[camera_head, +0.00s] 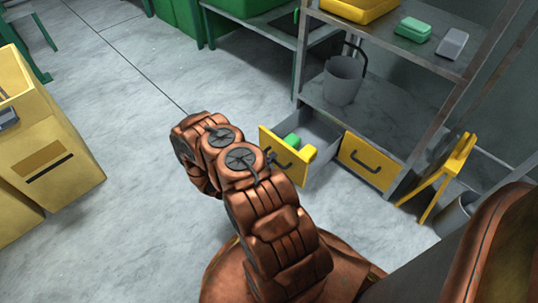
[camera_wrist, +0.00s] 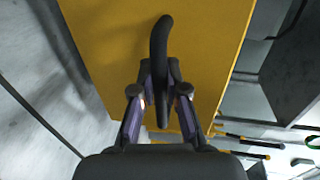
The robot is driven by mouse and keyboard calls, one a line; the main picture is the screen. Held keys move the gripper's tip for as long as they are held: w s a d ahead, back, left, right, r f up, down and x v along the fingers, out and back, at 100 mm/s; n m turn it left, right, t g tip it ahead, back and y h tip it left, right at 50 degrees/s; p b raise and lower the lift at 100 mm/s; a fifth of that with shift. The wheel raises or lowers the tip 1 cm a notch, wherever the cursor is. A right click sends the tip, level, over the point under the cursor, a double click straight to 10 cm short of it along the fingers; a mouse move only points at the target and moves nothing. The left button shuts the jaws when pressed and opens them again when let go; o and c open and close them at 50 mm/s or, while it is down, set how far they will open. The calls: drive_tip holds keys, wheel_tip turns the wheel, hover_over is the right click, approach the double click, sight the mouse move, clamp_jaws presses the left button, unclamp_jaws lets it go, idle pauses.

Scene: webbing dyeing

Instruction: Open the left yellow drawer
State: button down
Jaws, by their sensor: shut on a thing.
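The left yellow drawer (camera_head: 267,140) is pulled out from under the grey shelf unit, and its grey inside shows in the head view. My gripper (camera_wrist: 160,85) is shut on that handle. In the head view my arm reaches to the drawer front, and my gripper is mostly hidden behind the arm.
The right yellow drawer (camera_head: 368,162) is shut. A grey bucket (camera_head: 342,82) stands on the shelf above. A yellow folding stand (camera_head: 447,172) is at the right. A yellow cabinet (camera_head: 62,135) stands at the left. The floor between the cabinet and my arm is clear.

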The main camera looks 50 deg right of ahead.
drive_tip(key=shift+a, duration=0.1)
drive_tip(key=c, duration=1.2)
unclamp_jaws()
drive_tip(key=v, duration=1.2)
drive_tip(key=s+a+r+m+g+y+p, duration=0.25)
drive_tip(key=r+m+p, duration=0.6)
drive_tip(key=r, duration=1.35)
drive_tip(key=s+a+r+m+g+y+p, duration=0.1)
drive_tip(key=s+r+m+g+y+p, duration=0.15)
drive_tip(key=r+m+p, duration=1.3)
drive_tip(key=s+a+r+m+t+y+p, duration=0.1)
drive_tip(key=s+a+r+m+y+p, duration=0.2)
drive_tip(key=r, duration=1.1)
drive_tip(key=s+a+r+m+t+y+p, duration=0.2)
drive_tip(key=s+a+r+m+y+p, duration=0.2)
drive_tip(key=a+r, duration=0.9)
drive_tip(key=s+a+r+m+t+y+p, duration=0.2)
drive_tip(key=s+a+r+p, duration=0.6)
drive_tip(key=r, duration=0.7)
drive_tip(key=shift+s+r+m+y, duration=0.2)
drive_tip(key=shift+s+m+y, duration=0.55)
drive_tip(key=shift+s, duration=0.4)
